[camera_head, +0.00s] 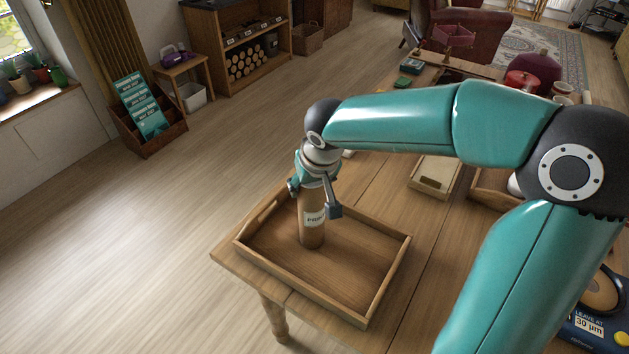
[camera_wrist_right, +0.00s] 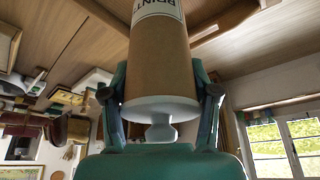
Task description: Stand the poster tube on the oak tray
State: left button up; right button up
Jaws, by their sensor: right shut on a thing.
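The poster tube (camera_head: 312,226) is a brown cardboard cylinder with a white printed label, upright inside the outline of the oak tray (camera_head: 352,268). My right gripper (camera_head: 313,198) is shut on its upper part from above. In the right wrist view the tube (camera_wrist_right: 160,62) sits between the two fingers of the right gripper (camera_wrist_right: 160,92), with its white end cap near the palm. The tube's lower end appears at the tray floor; I cannot tell whether it touches. My left gripper is not in view.
The tray lies near the table's left corner, its low walls around the tube. A smaller wooden tray (camera_head: 435,176) lies farther back on the table. A blue device (camera_head: 597,326) is at the lower right. My right arm spans the table.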

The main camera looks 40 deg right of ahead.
jog(key=shift+f, duration=0.1)
jog(key=o, duration=1.5)
jog(key=shift+o, duration=0.2)
jog(key=v, duration=1.2)
jog(key=shift+p, duration=0.4)
jog(key=shift+r, duration=0.2)
